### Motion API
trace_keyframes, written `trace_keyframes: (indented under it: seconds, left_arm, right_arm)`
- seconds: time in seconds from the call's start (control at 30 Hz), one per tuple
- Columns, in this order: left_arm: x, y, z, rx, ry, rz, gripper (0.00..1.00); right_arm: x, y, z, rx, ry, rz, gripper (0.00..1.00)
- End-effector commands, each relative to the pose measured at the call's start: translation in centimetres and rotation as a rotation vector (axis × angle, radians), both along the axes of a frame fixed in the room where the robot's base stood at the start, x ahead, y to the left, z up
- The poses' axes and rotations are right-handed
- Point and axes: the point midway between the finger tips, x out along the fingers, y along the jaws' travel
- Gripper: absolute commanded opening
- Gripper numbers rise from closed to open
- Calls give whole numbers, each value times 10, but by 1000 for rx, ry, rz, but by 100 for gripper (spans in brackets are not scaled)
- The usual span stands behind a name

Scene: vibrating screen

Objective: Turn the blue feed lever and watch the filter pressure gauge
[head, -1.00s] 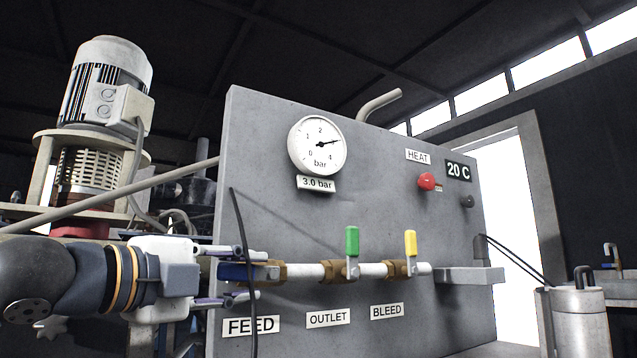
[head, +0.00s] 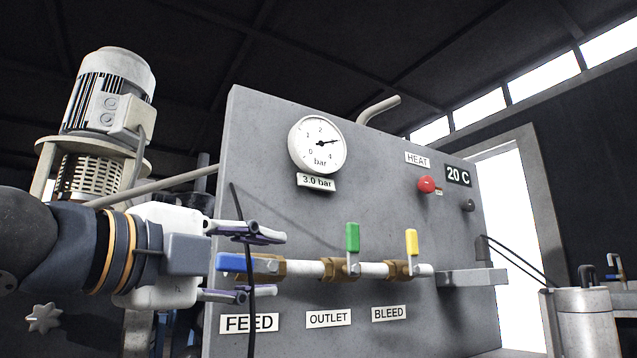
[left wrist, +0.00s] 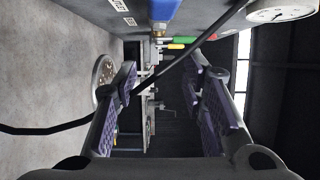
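The blue feed lever (head: 235,263) lies horizontal at the left end of the pipe, above the FEED label (head: 249,323). It also shows at the top of the left wrist view (left wrist: 164,14). My left gripper (head: 277,264) is open, one finger above the lever and one below in the head view. In the left wrist view its fingers (left wrist: 168,108) are wide apart with nothing gripped, and the lever is toward the top edge. The pressure gauge (head: 317,145) has its needle between 2 and 4, and its plate (head: 316,182) reads 3.0 bar. My right gripper is not in view.
A black cable (head: 250,300) hangs across the lever and finger area. The green outlet lever (head: 352,237) and yellow bleed lever (head: 411,242) stand upright on the same pipe. A red heat knob (head: 427,184) is at upper right, beside a 20 C display (head: 458,174).

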Motion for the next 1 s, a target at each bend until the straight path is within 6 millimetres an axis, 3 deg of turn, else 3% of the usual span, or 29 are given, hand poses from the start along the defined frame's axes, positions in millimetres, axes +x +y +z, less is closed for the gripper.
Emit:
trace_keyframes:
  seconds: [0.27,0.7,1.0]
  left_arm:
    - [-1,2,0,0,0,1,40]
    - [-44,33,0,-1,-2,1,40]
    - [-48,36,-1,0,0,0,40]
  right_arm:
    - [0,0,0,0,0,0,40]
    - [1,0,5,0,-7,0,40]
    - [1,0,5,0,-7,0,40]
